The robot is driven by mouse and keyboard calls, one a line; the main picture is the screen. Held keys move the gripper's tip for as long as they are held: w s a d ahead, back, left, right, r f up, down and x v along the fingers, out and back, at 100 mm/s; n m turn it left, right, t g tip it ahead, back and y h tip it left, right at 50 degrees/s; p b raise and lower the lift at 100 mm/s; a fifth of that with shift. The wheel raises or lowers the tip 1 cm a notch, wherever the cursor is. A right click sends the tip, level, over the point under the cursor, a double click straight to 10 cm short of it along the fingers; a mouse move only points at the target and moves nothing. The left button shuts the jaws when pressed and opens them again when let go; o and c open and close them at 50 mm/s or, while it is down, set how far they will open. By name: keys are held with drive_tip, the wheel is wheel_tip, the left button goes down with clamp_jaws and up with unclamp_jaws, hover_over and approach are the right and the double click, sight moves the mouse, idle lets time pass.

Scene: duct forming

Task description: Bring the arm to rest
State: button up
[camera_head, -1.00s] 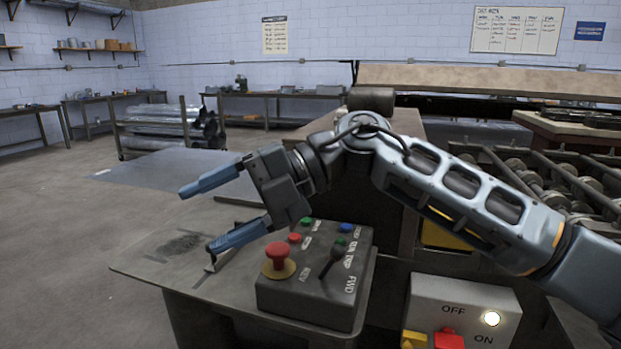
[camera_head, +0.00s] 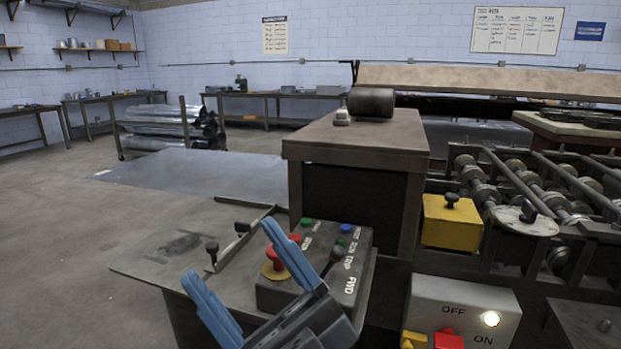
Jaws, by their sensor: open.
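My gripper (camera_head: 242,268) is at the bottom middle, its two blue fingers pointing up and spread apart with nothing between them. The right finger stands in front of part of the grey control box (camera_head: 345,275) in this view. I cannot tell whether it touches the box. The rest of my arm is out of the frame below.
The control box, with a red mushroom button (camera_head: 276,262), sits on a metal table (camera_head: 150,262). An OFF/ON box (camera_head: 462,305) with a lit lamp is at lower right. A roller machine (camera_head: 530,190) fills the right. Open floor lies left.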

drive_tip(key=s+d+f+m+t+h, duration=0.55)
drive_tip(key=d+f+m+h, duration=0.2)
drive_tip(key=m+h, duration=0.3)
drive_tip(key=s+d+f+m+t+h, duration=0.55)
drive_tip(key=d+f+m+h, duration=0.2)
drive_tip(key=m+h, duration=0.35)
drive_tip(key=s+d+f+g+h, duration=0.2)
drive_tip(key=s+d, duration=0.4)
drive_tip(key=s, duration=0.3)
drive_tip(key=s+d+f+g+h, duration=0.2)
drive_tip(key=s+d+f+g, duration=0.3)
drive_tip(key=s, duration=0.4)
drive_tip(key=shift+d+g+h, duration=0.35)
drive_tip(key=shift+d+g, duration=0.05)
drive_tip(key=shift+d, duration=0.15)
